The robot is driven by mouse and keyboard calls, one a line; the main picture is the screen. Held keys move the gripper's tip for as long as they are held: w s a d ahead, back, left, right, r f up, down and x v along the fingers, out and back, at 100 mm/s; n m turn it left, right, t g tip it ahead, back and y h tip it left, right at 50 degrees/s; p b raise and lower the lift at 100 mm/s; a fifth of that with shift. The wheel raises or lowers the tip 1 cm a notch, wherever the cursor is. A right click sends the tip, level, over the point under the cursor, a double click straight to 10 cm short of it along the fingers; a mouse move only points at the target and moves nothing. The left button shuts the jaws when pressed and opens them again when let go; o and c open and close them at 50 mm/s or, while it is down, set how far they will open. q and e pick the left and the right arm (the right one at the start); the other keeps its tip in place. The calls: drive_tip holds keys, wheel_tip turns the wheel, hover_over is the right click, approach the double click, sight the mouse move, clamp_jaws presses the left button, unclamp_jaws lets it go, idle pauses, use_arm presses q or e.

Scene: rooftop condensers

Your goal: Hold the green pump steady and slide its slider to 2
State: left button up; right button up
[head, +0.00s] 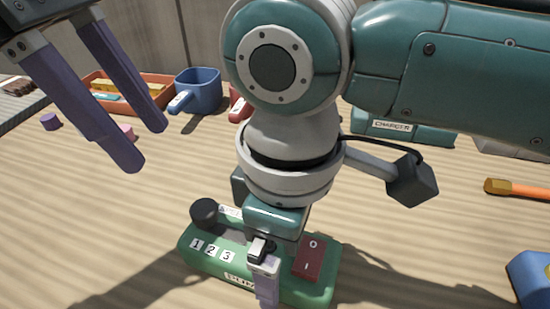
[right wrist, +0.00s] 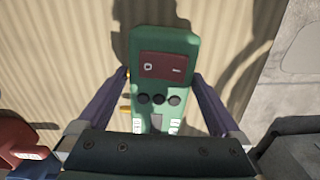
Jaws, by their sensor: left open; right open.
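The green pump (head: 200,262) lies on the wooden surface at the lower middle of the head view. It has a red switch (head: 312,258), labels 1, 2 and 3, and a dark round knob (head: 204,211) at its left end. My right arm hides part of its top, and I cannot tell the slider's setting. My right gripper (head: 266,285) is open over the pump. In the right wrist view its fingers (right wrist: 162,78) stand on either side of the pump's green body (right wrist: 165,38); contact is unclear. My left gripper (head: 143,148) is open and empty at the upper left, apart from the pump.
A blue container (head: 203,88) and an orange-red tray (head: 158,79) with yellow pieces stand at the back left. A purple cylinder (head: 50,121) lies nearby. A teal charger (head: 400,130) is behind my right arm. An orange-handled tool (head: 520,190) and a blue object (head: 533,275) lie right.

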sight(206, 206)
drive_tip(key=shift+c, duration=0.4)
